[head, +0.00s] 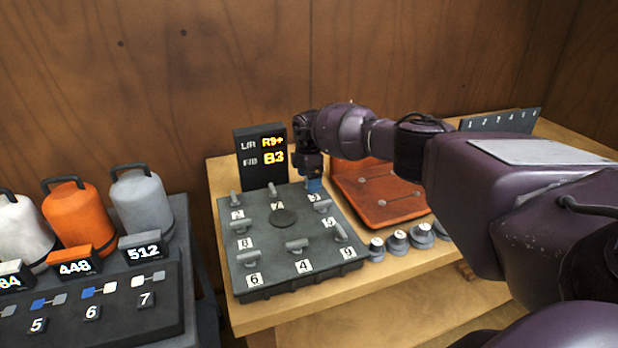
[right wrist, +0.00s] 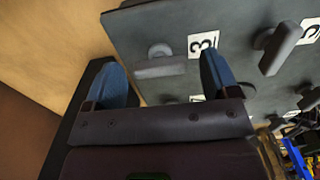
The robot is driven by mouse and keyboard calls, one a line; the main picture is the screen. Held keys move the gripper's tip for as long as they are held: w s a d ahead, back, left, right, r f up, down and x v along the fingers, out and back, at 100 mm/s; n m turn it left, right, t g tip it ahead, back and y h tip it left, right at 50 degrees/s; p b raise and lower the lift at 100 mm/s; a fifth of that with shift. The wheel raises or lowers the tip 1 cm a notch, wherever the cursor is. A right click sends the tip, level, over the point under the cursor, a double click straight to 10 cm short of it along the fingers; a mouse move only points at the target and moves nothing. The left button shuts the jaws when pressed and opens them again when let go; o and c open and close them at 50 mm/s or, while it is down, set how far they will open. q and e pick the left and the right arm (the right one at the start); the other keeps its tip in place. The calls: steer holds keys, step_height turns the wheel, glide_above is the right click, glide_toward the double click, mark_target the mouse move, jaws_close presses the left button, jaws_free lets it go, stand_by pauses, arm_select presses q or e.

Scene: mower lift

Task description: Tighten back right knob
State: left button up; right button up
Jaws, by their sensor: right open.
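The dark grey knob panel (head: 268,240) carries several grey lever knobs with white number labels. The back right knob, beside the label 3 (head: 314,197), is mostly hidden behind my right gripper (head: 313,184) in the head view. In the right wrist view this knob (right wrist: 160,64) shows with its label 3 (right wrist: 203,43). There my right gripper (right wrist: 165,78) is open, its blue fingertips on either side of the knob, with gaps. I cannot tell whether they touch the panel. My left gripper is in neither view.
A display (head: 262,157) behind the panel reads R9+ and B3. An orange tray (head: 385,195) lies right of the panel, with small numbered weights (head: 398,240) in front. A large orange weight (head: 75,215) and others stand at left. My right arm crosses above the tray.

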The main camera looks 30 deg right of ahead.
steer(key=shift+r, duration=0.55)
step_height(320, 180, up, 10)
steer(key=p, duration=0.1)
steer(key=shift+f, duration=0.15)
